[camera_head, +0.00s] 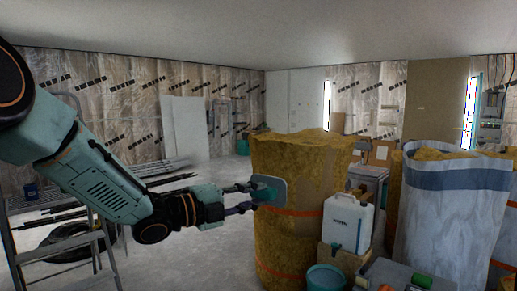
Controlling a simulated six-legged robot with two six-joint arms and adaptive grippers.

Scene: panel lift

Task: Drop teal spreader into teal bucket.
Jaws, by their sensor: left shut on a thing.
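My left arm comes in from the left, and its gripper (247,198) is shut on the teal spreader (272,188), a flat plate with rounded corners. The spreader is held in the air and overlaps the large yellow insulation roll in the picture; I cannot tell whether it touches the roll. The teal bucket (325,278) stands low in front, below and right of the gripper, and is cut off by the bottom edge of the picture. The spreader is apart from the bucket. My right gripper is not in view.
The yellow insulation roll (290,236) stands behind the bucket. A white canister (347,224) sits on a box right of it. A grey toolbox (392,277) is at bottom right, with a wrapped roll (450,215) behind. A stepladder (65,250) stands left; grey floor lies between.

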